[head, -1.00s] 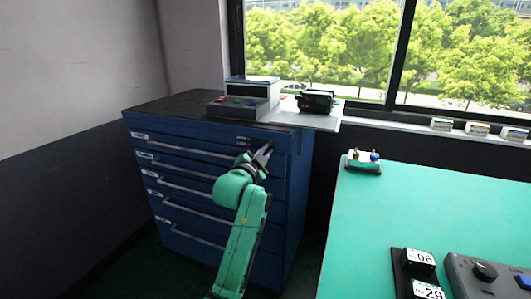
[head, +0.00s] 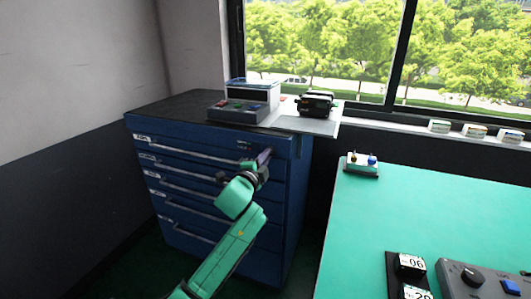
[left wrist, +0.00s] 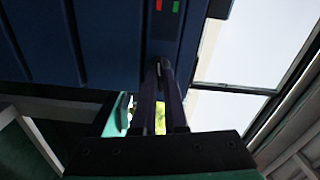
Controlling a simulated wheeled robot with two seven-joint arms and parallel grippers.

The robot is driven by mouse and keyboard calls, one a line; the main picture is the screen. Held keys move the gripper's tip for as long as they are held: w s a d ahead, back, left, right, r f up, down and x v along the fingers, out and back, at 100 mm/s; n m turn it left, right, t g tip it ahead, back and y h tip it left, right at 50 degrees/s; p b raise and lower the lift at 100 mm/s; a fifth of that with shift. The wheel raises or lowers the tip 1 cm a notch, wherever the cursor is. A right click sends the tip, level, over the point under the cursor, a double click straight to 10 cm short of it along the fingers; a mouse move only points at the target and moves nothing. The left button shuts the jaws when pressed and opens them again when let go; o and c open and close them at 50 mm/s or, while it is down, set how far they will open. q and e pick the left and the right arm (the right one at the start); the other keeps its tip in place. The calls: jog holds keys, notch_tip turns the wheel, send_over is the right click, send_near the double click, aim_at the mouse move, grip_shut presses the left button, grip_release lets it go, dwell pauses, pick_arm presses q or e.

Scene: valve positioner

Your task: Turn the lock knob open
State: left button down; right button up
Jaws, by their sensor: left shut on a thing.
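The lock knob is at the upper right of the blue cabinet's (head: 215,170) front, but my left gripper hides it in the head view. My left gripper (head: 265,156) is at the cabinet front there, beside the top drawers' right end. In the left wrist view the left gripper's (left wrist: 161,68) fingers come together against the blue cabinet front, shut on the small knob between their tips. Red and green marks (left wrist: 167,6) show on the cabinet just beyond the fingertips. The knob's angle cannot be made out. My right gripper is not in view.
A grey device with buttons (head: 238,111) and a black device (head: 316,103) stand on the cabinet top. A green table (head: 430,210) stands at the right, with a small switch block (head: 362,166), number tags and a control box (head: 480,277). A window is behind.

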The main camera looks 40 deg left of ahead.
pick_arm(q)
jog(key=m+p, duration=0.4)
jog(key=m, duration=0.7)
jog(key=shift+f, duration=0.1)
jog(key=shift+m, duration=0.3)
jog(key=c, duration=1)
grip_release()
jog(key=shift+o, duration=0.2)
jog(key=v, duration=1.4)
jog(key=shift+s+d, duration=0.2)
jog(key=shift+s, duration=0.05)
